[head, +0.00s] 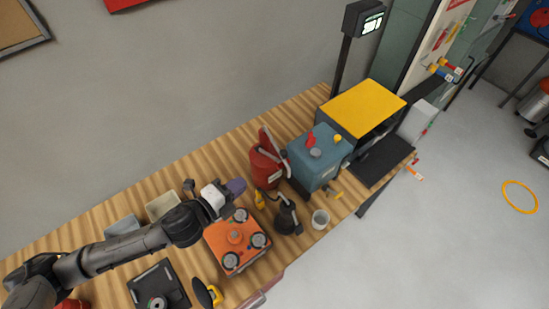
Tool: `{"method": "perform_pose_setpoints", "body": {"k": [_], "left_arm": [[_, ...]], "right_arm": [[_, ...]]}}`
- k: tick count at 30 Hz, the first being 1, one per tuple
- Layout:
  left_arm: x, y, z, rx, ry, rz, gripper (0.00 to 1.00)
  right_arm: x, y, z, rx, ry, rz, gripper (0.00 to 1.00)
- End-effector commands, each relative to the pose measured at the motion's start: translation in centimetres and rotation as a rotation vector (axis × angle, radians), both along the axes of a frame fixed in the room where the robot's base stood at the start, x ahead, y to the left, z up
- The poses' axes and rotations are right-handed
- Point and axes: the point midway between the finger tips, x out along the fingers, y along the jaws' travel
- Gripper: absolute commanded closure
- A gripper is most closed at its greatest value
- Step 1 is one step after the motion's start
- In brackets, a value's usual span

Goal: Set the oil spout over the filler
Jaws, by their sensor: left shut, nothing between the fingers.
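My left arm reaches in from the left, and its gripper (238,187) is shut and empty above the table, just behind the orange box. A dark oil can (287,217) with a thin spout stands upright on the table, to the right of the gripper and apart from it. A blue housing (319,160) stands behind the can, with a grey round cap, a red part and a yellow knob on top. I cannot tell which of these is the filler. My right gripper is not in view.
An orange box (236,240) with round dials sits near the gripper. A yellow-topped machine (362,107) fills the table's far end.

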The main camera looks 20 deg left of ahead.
Motion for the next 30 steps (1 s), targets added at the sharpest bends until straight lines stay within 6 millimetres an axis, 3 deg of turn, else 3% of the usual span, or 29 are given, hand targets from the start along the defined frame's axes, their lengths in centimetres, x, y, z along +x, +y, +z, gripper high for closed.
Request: {"method": "perform_pose_setpoints", "body": {"k": [7, 21, 30], "left_arm": [[1.3, -0.5, 0.0, -0.004, 0.000, 0.003, 1.00], [9.1, -3.7, -1.4, -0.002, 0.000, 0.002, 1.00], [12.0, -5.0, -2.1, -0.001, 0.002, 0.001, 1.00]], "right_arm": [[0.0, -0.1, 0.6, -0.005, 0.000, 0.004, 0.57], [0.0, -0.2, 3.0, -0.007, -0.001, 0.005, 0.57], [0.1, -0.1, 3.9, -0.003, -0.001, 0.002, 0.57]]}}
